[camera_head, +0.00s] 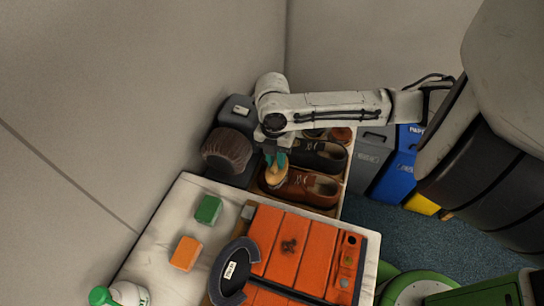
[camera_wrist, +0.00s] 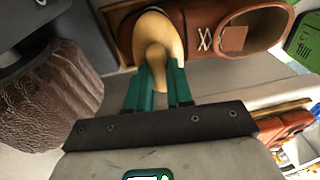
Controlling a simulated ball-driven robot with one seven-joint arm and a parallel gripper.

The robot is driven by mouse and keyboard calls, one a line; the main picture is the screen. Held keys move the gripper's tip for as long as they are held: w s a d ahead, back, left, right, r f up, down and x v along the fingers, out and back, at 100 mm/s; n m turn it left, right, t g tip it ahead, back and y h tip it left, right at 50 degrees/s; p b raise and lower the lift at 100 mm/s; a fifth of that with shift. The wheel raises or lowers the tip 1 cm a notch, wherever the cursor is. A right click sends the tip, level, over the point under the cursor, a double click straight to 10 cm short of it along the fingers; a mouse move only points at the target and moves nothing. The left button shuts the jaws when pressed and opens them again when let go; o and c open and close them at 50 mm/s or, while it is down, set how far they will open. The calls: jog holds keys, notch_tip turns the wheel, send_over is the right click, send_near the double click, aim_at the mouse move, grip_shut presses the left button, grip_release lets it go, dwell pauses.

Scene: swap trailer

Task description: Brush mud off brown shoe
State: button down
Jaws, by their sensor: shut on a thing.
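The brown shoe (camera_head: 318,190) lies on a low shelf beyond the table's far edge, toe to the left. It also shows at the top of the wrist view (camera_wrist: 205,18), with its laces and open top. My gripper (camera_head: 275,163) is over the toe end, its teal fingers (camera_wrist: 157,88) shut on a tan wooden brush (camera_wrist: 157,40). The brush (camera_head: 274,179) is at the shoe's toe and partly hides it. I cannot tell whether its bristles touch the leather. No mud can be made out.
A grey machine with a brown bristly roller (camera_head: 227,150) stands just left of the shoe. A dark shoe (camera_head: 320,155) lies behind it. On the table are a green block (camera_head: 208,209), an orange block (camera_head: 186,253) and an orange slatted panel (camera_head: 290,250). Bins stand right.

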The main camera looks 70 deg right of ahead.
jog(key=shift+s+a, duration=0.15)
jog(key=shift+s, duration=2)
notch_tip(320, 180, up, 6)
jog(key=p, duration=0.6)
jog(key=shift+w+r, duration=0.15)
jog(key=shift+w, duration=0.3)
jog(key=shift+w+r+p, duration=0.15)
jog(key=shift+r+p, duration=1.15)
jog(key=shift+r, duration=0.2)
